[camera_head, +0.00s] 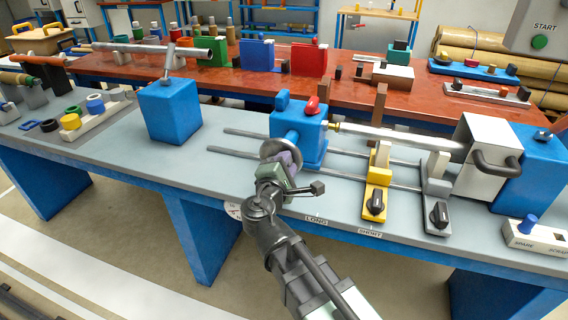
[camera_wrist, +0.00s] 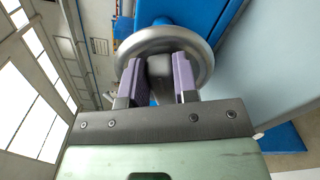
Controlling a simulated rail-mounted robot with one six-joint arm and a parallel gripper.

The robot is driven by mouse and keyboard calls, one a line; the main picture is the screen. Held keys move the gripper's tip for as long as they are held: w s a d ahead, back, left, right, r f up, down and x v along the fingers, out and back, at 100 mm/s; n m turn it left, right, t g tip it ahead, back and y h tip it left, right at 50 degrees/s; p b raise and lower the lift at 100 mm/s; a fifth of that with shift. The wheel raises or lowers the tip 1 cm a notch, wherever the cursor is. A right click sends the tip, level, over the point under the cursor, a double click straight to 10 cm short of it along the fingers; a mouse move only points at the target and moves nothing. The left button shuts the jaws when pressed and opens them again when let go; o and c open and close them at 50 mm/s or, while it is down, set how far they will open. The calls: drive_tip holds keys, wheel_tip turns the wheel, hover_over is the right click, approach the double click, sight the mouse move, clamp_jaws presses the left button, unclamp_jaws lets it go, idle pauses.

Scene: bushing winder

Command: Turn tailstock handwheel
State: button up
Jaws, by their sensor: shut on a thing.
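The tailstock (camera_head: 309,141) is a blue block with a red knob on top, standing on two rails in the middle of the bench. Its handwheel (camera_head: 279,145) is a grey metal ring on the tailstock's near left side. In the wrist view the handwheel (camera_wrist: 200,47) fills the top middle, with the blue tailstock behind it. My gripper (camera_head: 285,162) is at the handwheel. In the wrist view its purple fingers (camera_wrist: 160,80) are on either side of the wheel's dark grey middle part, shut on it. The exact finger contact is partly hidden.
A shaft (camera_head: 400,140) runs from the tailstock to a grey guarded housing (camera_head: 487,140) at the right. Yellow (camera_head: 377,195) and grey (camera_head: 436,200) rests with black knobs stand on the rails. A blue block (camera_head: 170,110) is at the left. Bare bench lies between it and the tailstock.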

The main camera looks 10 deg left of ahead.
drive_tip(key=shift+d+f+m+b, duration=0.1)
drive_tip(key=shift+f+m+b, duration=0.2)
drive_tip(key=shift+m, duration=0.8)
drive_tip(key=shift+f+m+b, duration=0.15)
drive_tip(key=shift+f+m, duration=0.1)
drive_tip(key=shift+m, duration=0.85)
drive_tip(key=o, duration=0.9)
drive_tip(key=shift+s, duration=0.1)
